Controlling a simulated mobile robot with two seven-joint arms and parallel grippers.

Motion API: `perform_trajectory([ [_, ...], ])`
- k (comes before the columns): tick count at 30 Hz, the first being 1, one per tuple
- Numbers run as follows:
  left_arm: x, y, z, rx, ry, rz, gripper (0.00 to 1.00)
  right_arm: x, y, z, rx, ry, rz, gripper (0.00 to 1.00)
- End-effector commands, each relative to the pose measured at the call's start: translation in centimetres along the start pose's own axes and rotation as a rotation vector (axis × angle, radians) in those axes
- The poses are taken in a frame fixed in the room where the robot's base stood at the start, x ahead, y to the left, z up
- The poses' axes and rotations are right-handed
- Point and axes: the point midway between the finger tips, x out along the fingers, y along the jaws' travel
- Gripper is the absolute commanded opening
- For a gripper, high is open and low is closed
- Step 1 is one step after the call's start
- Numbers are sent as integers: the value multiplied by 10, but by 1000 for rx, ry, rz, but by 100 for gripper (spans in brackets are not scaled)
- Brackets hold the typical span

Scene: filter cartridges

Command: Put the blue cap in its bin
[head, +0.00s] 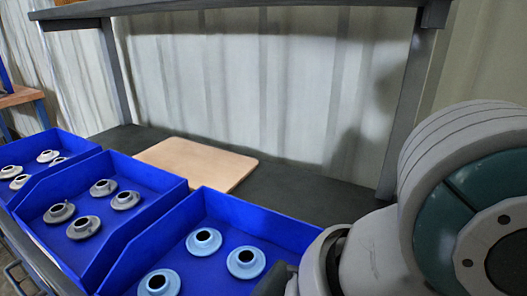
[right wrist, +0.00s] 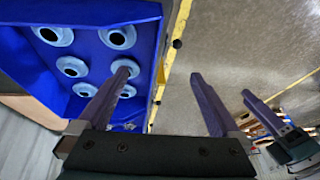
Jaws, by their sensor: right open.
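Light blue caps, round with a raised neck and a dark hole, lie in the right-hand blue bin (head: 278,226) in the head view; three show there, one of them a blue cap (head: 246,262). In the right wrist view the same bin (right wrist: 157,62) holds several blue caps, one of them a blue cap (right wrist: 118,36). My right gripper (right wrist: 161,75) is open and empty. One finger overlaps the bin and hides part of a cap; the other is over the floor side. No loose blue cap shows outside the bin.
A middle blue bin (head: 150,169) holds grey caps, and a left blue bin (head: 79,139) holds paler caps. A tan board (head: 195,160) lies behind them on the dark bench (head: 290,200). A shelf post (head: 402,110) stands right. My right arm blocks the head view's lower right.

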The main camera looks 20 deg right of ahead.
Motion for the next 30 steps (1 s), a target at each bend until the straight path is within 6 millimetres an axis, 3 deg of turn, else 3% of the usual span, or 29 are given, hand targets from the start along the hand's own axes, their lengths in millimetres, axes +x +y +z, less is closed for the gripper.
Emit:
perform_trajectory([
  [6,0,-1,0,3,-1,-2,50,-18,33,79,348,-22,191,100],
  [9,0,-1,0,3,-1,-2,50,-29,45,109,435,-53,273,100],
  [12,0,-1,0,2,-1,-2,50,-36,51,126,477,-74,320,100],
  [23,-2,1,-1,-3,0,2,50,-40,52,130,486,-81,333,100],
  [30,-36,1,-12,-8,1,6,50,-72,48,115,485,-81,332,100],
])
